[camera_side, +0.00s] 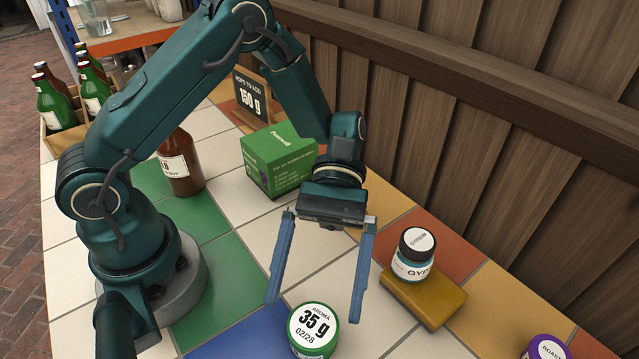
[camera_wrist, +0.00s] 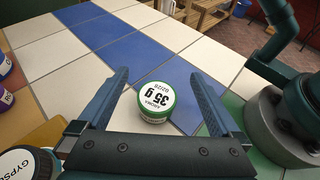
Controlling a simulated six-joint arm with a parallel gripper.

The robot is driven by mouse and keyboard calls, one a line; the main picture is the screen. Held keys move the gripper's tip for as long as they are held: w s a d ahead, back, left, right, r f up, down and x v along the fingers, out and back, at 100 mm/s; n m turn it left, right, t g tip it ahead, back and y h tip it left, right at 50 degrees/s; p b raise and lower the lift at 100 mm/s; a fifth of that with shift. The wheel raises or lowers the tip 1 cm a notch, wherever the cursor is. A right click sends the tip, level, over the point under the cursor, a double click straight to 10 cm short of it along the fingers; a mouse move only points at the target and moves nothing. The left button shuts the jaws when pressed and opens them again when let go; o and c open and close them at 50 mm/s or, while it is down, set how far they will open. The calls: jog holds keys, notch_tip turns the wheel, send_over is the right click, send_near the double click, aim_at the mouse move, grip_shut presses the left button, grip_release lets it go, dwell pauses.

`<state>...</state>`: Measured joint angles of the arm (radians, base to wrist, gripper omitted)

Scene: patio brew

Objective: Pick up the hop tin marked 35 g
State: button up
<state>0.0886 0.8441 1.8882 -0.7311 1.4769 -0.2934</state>
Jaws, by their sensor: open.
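The hop tin marked 35 g (camera_side: 314,331) is a round tin with a green rim and a white lid reading "AROMA 35 g 02/28". It stands upright on the tiled table at the bottom of the side view. In the wrist view the tin (camera_wrist: 156,102) appears between my two fingers, beyond the palm. My gripper (camera_side: 315,298) is open and empty, with its blue fingers pointing down around the tin's near area; in the wrist view the gripper (camera_wrist: 163,82) has a finger on each side. I cannot tell its exact height above the tin.
A gypsum jar (camera_side: 413,256) stands on a yellow block (camera_side: 440,304) right of my gripper. A purple-lidded jar (camera_side: 546,347) is at the lower right. A green box (camera_side: 277,163), a brown bottle (camera_side: 180,165) and a "150 g" sign (camera_side: 252,98) stand behind. A wooden wall borders the table.

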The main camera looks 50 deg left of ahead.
send_near(307, 358)
jog(key=x, duration=0.4)
jog(key=shift+s+d, duration=0.15)
jog(key=shift+d, duration=0.05)
jog(key=shift+s+d+f, duration=0.1)
jog(key=shift+s+f, duration=0.05)
jog(key=shift+x, duration=2.35)
jog(key=c, duration=1.2)
